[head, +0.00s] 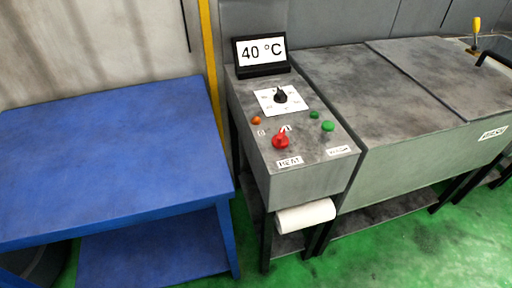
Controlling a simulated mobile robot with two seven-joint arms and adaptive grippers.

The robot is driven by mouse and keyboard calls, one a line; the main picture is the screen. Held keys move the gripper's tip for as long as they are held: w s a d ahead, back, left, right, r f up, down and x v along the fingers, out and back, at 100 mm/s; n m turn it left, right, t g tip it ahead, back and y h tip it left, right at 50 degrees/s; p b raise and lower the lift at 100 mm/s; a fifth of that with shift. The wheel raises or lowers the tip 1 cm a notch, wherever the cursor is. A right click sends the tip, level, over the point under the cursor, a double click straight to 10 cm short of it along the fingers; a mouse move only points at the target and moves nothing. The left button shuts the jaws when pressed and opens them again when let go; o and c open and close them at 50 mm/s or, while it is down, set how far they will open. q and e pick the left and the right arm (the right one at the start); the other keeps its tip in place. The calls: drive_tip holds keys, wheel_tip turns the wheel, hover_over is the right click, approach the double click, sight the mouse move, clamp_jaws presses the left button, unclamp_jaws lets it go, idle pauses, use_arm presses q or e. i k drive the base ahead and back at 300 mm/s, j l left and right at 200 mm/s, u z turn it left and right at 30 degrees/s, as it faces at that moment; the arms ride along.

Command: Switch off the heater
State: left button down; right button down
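The heater's control box (310,175) stands in the middle of the head view, with a grey sloped top. A red rotary knob (280,141) sits near its front, above a label reading "HEAT" (289,162). Behind it is a black knob (281,97) on a white dial plate. A display (261,52) at the back reads 40 °C. An orange lamp (256,120) is left of the dial's front edge. Two green round parts, one small (314,115) and one larger (328,126), are on the right. Neither of my grippers is in view.
A blue table (110,150) with an empty top stands on the left. A long grey tank (420,100) adjoins the box on the right, with a yellow-handled part (476,24) at its far end. A white roll (306,216) hangs under the box. The floor is green.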

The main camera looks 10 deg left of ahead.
sight(279, 141)
drive_tip(key=z, duration=1.55)
drive_tip(key=k+j, duration=0.2)
drive_tip(key=j, duration=0.15)
drive_tip(key=k+j, duration=0.2)
drive_tip(key=j, duration=0.1)
